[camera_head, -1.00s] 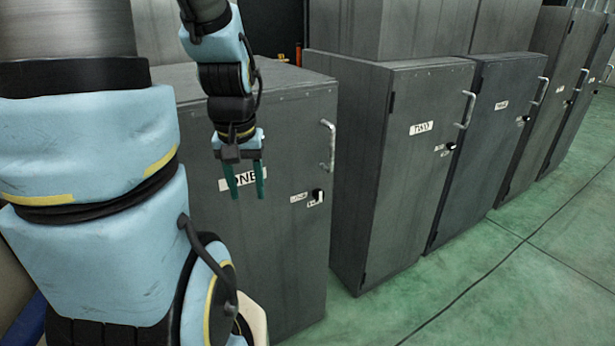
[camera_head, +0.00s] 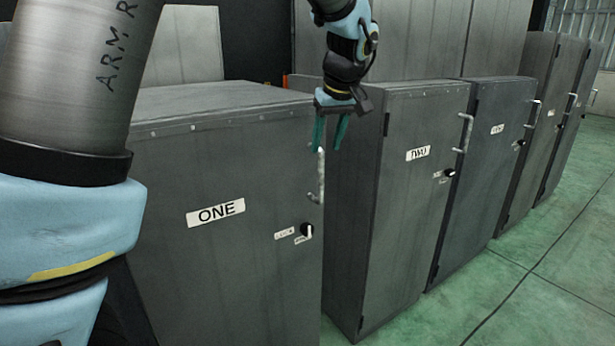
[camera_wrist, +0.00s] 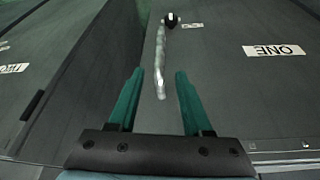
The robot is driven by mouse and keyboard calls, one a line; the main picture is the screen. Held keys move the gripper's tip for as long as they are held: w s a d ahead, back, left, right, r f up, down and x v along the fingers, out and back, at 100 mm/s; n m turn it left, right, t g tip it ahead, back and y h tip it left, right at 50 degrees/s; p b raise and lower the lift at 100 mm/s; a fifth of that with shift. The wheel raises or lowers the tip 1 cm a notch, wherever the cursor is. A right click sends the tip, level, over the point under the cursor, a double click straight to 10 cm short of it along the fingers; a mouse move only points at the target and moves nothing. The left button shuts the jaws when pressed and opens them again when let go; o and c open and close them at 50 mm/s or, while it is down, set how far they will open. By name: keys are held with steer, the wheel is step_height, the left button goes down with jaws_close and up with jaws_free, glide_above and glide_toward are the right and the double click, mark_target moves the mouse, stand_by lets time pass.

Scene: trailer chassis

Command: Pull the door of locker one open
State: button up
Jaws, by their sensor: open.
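Locker one (camera_head: 215,270) is a grey metal cabinet at the left in the head view, with a white ONE label (camera_head: 216,213). Its door is closed. A silver bar handle (camera_head: 318,178) stands upright near the door's right edge, above a black knob (camera_head: 306,230). My gripper (camera_head: 329,148) is open and empty, fingers pointing down, at the top of the handle. In the wrist view the handle (camera_wrist: 160,65) lies lengthwise, its near end between the spread green fingers (camera_wrist: 158,95). I cannot tell whether they touch it.
Locker two (camera_head: 400,220) stands to the right across a narrow gap. More grey lockers (camera_head: 485,165) follow in a row. Green floor (camera_head: 520,290) is open in front at the right. Grey cabinets (camera_head: 400,40) rise behind.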

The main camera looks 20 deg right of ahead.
mark_target(319, 174)
steer(key=p+x, duration=0.2)
steer(key=x, duration=0.8)
steer(key=shift+w+f, duration=0.2)
steer(key=shift+f, duration=0.05)
jaws_close()
stand_by(1.1)
